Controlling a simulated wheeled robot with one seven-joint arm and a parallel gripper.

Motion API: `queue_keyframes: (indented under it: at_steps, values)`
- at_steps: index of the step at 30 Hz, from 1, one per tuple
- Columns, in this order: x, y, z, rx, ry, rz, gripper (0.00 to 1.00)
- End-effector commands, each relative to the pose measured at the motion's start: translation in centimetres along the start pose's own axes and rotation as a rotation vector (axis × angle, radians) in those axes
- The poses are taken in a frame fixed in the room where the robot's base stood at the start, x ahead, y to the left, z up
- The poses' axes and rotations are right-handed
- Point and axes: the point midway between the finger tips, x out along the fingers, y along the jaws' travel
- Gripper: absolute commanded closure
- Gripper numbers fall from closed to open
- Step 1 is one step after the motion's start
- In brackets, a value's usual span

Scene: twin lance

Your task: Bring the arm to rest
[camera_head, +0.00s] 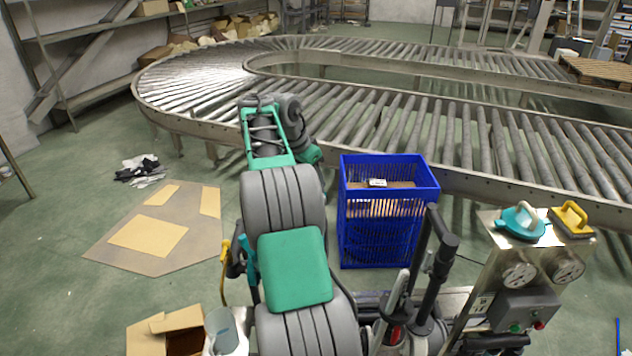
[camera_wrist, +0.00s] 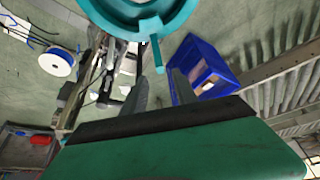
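My arm (camera_head: 284,200), grey with green parts, reaches away from my body toward the near side of the roller conveyor in the head view. Its far end is in front of the conveyor, left of the blue crate. The fingers cannot be made out clearly there. In the wrist view my gripper (camera_wrist: 160,84) shows two grey fingers standing apart with floor visible between them. Nothing is held between them. A rounded teal part (camera_wrist: 125,18) crosses the top of the wrist view; I cannot tell what it belongs to.
A blue crate (camera_head: 388,242) stands right of my arm and also shows in the wrist view (camera_wrist: 212,88). The roller conveyor (camera_head: 340,112) curves behind. Flattened cardboard (camera_head: 118,252) lies left. A steel stand (camera_head: 470,285) carries a teal-handled tool (camera_head: 521,222) and a yellow-handled one (camera_head: 571,220).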

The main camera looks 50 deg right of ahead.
Motion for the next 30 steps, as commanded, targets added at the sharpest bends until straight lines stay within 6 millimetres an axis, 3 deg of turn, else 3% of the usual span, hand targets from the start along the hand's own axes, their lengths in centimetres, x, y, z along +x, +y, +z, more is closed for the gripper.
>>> queue_keyframes:
  at_steps: [8,11,14,17,21,24,27,30]
  values:
    - [-0.2,-0.1,0.2,-0.008,0.0,-0.003,0.65]
    - [-2.3,-0.7,2.1,-0.097,0.001,-0.034,0.65]
    - [-6.5,-1.2,7.2,-0.312,0.002,-0.106,0.65]
    - [-11.0,-0.1,14.7,-0.607,0.002,-0.209,0.65]
    - [-14.6,4.6,25.7,-1.005,-0.004,-0.358,0.65]
    - [-15.3,9.3,32.8,-1.262,-0.011,-0.463,0.65]
    - [-14.8,13.6,38.0,-1.456,-0.019,-0.549,0.65]
    - [-14.2,16.4,40.9,-1.569,-0.028,-0.599,0.65]
